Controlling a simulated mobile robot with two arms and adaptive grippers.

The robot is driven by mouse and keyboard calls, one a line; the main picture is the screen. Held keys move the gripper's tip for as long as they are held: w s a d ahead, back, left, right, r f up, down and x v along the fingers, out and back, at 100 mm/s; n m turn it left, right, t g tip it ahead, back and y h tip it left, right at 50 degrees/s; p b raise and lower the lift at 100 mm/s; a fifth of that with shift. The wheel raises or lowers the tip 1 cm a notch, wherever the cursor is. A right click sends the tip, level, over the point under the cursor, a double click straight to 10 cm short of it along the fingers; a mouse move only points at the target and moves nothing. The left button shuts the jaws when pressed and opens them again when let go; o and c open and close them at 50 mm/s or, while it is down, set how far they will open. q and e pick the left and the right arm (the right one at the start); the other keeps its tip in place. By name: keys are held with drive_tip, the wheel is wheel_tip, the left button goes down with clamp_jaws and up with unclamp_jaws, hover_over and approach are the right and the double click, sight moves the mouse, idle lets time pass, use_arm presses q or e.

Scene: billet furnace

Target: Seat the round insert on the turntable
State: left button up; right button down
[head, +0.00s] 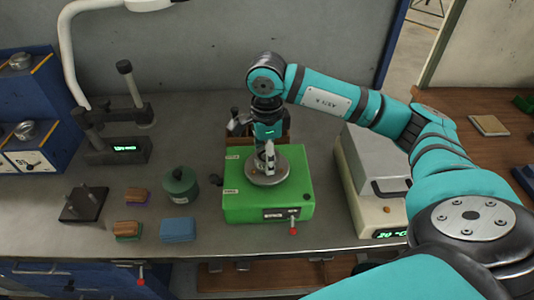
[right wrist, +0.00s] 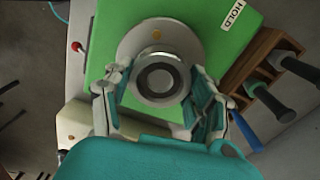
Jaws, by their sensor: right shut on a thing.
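The turntable (head: 291,168) is a grey metal disc on top of a green box (head: 240,208); it also shows in the right wrist view (right wrist: 186,38). My right gripper (head: 268,160) is over the disc, pointing down. In the right wrist view my right gripper (right wrist: 158,82) has its fingers on both sides of the round insert (right wrist: 161,77), a grey ring with a dark centre, and is shut on it. The insert lies over the disc, towards one side in that view. I cannot tell whether it touches the disc. My left gripper is not in view.
A wooden rack (right wrist: 265,65) with dark-handled tools stands close behind the green box. A grey-lidded cream unit (head: 375,175) is at its right. A green round pot (head: 180,186), a blue block (head: 177,230) and a microscope-like stand (head: 120,130) are to the left.

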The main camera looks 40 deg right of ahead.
drive_tip(key=shift+f, duration=0.25)
drive_tip(key=c, duration=0.8)
unclamp_jaws()
drive_tip(key=shift+o, duration=0.6)
drive_tip(key=shift+r, duration=0.1)
wheel_tip(320, 180, up, 11)
drive_tip(key=p, duration=0.6)
